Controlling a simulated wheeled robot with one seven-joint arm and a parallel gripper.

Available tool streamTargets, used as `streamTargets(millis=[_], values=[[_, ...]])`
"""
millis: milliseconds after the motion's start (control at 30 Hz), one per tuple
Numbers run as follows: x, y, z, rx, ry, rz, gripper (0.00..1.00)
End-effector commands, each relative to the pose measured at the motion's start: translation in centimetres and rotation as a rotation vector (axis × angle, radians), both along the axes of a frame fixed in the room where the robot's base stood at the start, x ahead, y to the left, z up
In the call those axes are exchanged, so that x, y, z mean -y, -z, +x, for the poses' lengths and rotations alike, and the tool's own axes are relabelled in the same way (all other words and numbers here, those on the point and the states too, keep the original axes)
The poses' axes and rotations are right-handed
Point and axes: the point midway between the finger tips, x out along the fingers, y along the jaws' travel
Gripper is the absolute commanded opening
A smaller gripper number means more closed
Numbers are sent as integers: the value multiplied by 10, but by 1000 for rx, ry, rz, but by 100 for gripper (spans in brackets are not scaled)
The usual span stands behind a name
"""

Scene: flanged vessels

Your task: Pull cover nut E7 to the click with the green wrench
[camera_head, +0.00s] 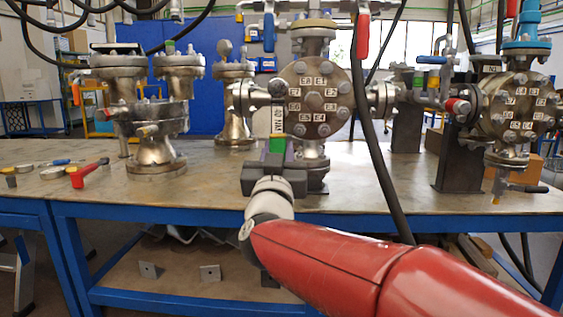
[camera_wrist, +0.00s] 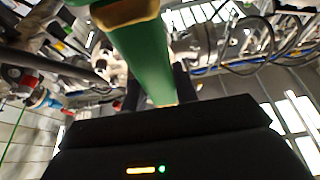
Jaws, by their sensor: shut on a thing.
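The round cover (camera_head: 314,98) of the middle vessel faces me, with a ring of bolts and small labels. The label E7 (camera_head: 296,92) is on its left side. My gripper (camera_head: 275,163) is shut on the green wrench (camera_head: 278,145), in front of the cover's lower left. The wrench stands upright with a "40 NM" mark on its shaft. Its round head (camera_head: 277,87) is beside E7 and hides the nut there; I cannot tell whether it is seated. In the wrist view the green handle (camera_wrist: 142,58) rises from between my dark fingers.
A black hose (camera_head: 371,130) hangs just right of the cover. A similar labelled vessel (camera_head: 519,106) stands at right and flanged vessels (camera_head: 155,125) at left. A red wrench (camera_head: 88,172) and other tools lie on the bench (camera_head: 215,185) at left.

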Motion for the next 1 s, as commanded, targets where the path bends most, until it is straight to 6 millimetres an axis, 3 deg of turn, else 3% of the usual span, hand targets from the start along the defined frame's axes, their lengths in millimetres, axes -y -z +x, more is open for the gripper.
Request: streamTargets(millis=[467,1000], values=[[2,-2,44,3,2,1,2],[2,-2,45,4,1,1,2]])
